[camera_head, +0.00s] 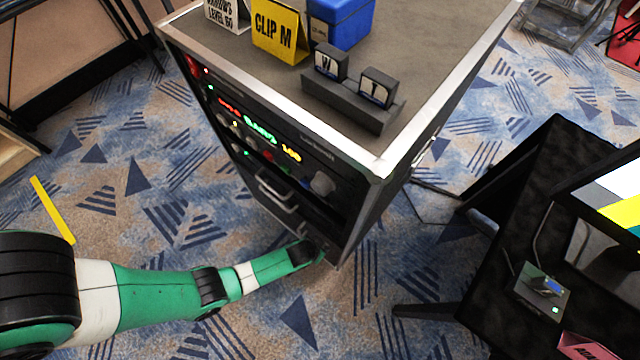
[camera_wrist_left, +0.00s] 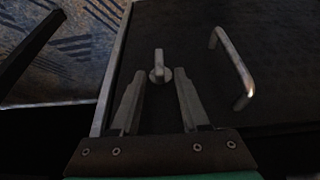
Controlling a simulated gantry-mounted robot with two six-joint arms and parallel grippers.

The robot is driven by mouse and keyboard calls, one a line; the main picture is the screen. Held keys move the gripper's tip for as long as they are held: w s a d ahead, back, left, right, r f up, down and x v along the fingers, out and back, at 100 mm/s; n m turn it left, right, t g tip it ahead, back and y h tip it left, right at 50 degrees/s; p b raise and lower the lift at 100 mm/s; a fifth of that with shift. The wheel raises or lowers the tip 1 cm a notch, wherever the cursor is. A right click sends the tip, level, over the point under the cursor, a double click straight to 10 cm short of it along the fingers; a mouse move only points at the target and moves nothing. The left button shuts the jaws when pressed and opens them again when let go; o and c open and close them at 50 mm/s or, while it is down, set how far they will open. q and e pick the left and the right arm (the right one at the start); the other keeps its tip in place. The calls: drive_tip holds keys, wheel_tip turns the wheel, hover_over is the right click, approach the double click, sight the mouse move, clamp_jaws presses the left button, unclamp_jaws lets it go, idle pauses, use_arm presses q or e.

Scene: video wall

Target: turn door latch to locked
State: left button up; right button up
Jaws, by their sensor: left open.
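The door latch (camera_wrist_left: 158,68) is a small metal thumb-turn on a round base, on a dark door panel (camera_wrist_left: 190,30) in the left wrist view. Its lever lies along the picture's vertical. My left gripper (camera_wrist_left: 160,82) is open, with one finger on each side of the latch's base and the lever standing between and just beyond the tips. I cannot tell whether the fingers touch it. In the head view my left gripper (camera_head: 318,252) reaches the lower front of the rack cabinet (camera_head: 375,185), where the latch is too small and dark to make out. My right gripper is not in view.
A metal pull handle (camera_wrist_left: 234,68) is right of the latch in the wrist view. On the cabinet top stand a yellow sign (camera_head: 279,32), a blue box (camera_head: 342,22) and a dark block holder (camera_head: 350,103). A dark desk (camera_head: 500,290) stands at right. Patterned carpet lies open around.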

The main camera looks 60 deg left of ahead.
use_arm(q)
clamp_jaws()
idle(0.5)
drive_tip(key=shift+s+a+f+n+t+h+b, duration=0.1)
drive_tip(key=shift+a+n+t+h+b, duration=0.2)
drive_tip(key=shift+h+b, duration=0.5)
drive_tip(key=shift+s+a+f+n+t+h+b, duration=0.2)
drive_tip(key=shift+a+t+h, duration=0.25)
drive_tip(key=shift+h, duration=0.75)
drive_tip(key=shift+s+a+f+n+t+h+b, duration=0.1)
drive_tip(key=shift+a+n+t+h+b, duration=0.2)
drive_tip(key=shift+h+b, duration=0.5)
drive_tip(key=shift+h, duration=0.3)
